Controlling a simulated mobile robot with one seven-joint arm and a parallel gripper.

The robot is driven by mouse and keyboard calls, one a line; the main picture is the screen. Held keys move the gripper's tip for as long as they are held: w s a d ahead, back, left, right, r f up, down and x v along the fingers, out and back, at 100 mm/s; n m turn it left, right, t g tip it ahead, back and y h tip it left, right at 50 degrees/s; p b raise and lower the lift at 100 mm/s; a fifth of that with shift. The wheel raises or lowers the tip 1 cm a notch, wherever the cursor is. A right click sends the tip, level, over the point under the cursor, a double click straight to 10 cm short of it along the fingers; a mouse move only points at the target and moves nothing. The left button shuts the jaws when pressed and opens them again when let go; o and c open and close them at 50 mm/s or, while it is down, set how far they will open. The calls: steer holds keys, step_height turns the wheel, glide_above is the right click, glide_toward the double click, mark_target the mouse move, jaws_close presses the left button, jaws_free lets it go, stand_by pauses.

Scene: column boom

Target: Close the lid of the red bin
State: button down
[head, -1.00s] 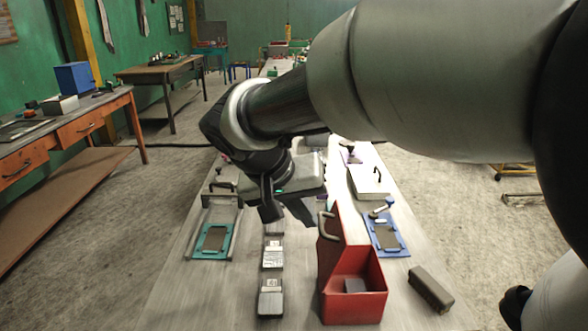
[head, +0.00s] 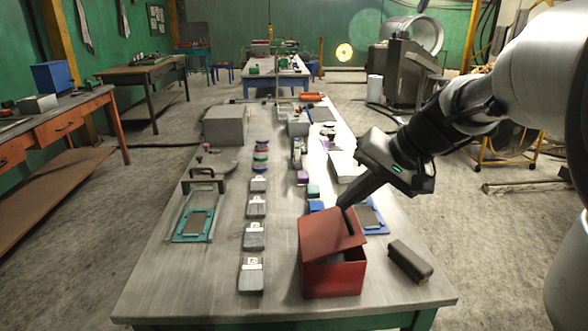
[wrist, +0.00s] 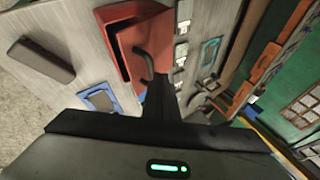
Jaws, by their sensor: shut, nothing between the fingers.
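The red bin (head: 333,282) stands near the front edge of the grey workbench in the head view. Its red lid (head: 322,232) is swung over the bin and slopes above it, and a gap shows between the lid's front edge and the bin's rim. The bin and lid also show in the wrist view (wrist: 122,42), with the lid's dark curved handle (wrist: 145,66). My gripper (head: 346,207) is shut and empty, pointing down at the lid beside the handle. It seems to touch the lid, but I cannot tell for certain. The bin's contents are mostly hidden.
A dark block (head: 410,261) lies just right of the bin. Several grey boxes with labels (head: 254,237) line up to its left. A teal-framed tray (head: 195,225) lies farther left, and a blue-framed tray (head: 371,217) lies behind the bin. The bench's front left is clear.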

mark_target(357, 220)
steer(key=shift+d+f+y+b, duration=0.7)
steer(key=shift+d+f+b, duration=0.15)
steer(key=shift+f, duration=0.25)
steer(key=shift+d+f+b, duration=0.75)
steer(key=shift+f+b, duration=0.25)
steer(key=shift+s+d+f, duration=0.1)
steer(key=shift+d+f, duration=0.05)
steer(key=shift+f, duration=0.1)
